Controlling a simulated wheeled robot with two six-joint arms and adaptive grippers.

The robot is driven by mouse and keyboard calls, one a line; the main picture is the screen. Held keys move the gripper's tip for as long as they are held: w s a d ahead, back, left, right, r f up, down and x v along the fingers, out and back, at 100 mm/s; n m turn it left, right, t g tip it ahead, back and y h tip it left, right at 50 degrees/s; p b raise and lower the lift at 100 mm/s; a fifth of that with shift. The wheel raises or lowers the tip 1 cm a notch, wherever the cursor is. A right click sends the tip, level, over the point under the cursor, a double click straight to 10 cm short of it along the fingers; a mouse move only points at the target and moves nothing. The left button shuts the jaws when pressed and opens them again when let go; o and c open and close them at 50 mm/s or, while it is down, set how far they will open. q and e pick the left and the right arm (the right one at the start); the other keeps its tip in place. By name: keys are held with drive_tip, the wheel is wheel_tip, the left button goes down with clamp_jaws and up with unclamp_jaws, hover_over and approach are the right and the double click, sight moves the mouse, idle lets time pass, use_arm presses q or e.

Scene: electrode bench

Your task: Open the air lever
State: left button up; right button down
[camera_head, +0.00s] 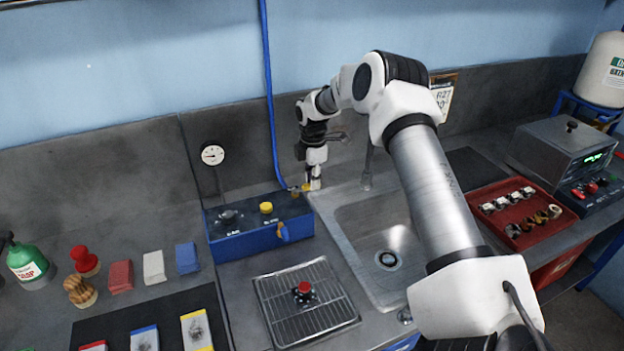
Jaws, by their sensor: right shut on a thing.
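The air lever (305,188) is a small yellow piece at the lower end of the blue air hose (270,100), by the back left corner of the sink. My right gripper (314,184) points down there and is shut on the lever. Its fingers hide part of the lever, so its exact angle is hard to tell. My left gripper is out of view.
A blue control box (235,246) with black and yellow knobs stands just left of the gripper. The sink (350,240) lies in front, beside a wire rack (268,300) holding a red-topped part. A red tray (555,228) with electrodes is at right.

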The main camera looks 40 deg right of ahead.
drive_tip(key=shift+s+a+f, duration=0.2)
drive_tip(key=shift+f, duration=0.1)
drive_tip(key=c, duration=1.3)
unclamp_jaws()
drive_tip(key=shift+o, duration=1.1)
drive_tip(key=shift+w, duration=0.2)
drive_tip(key=shift+w+a, duration=0.1)
drive_tip(key=shift+w, duration=0.1)
drive_tip(key=shift+r, duration=0.5)
wheel_tip(320, 180, up, 11)
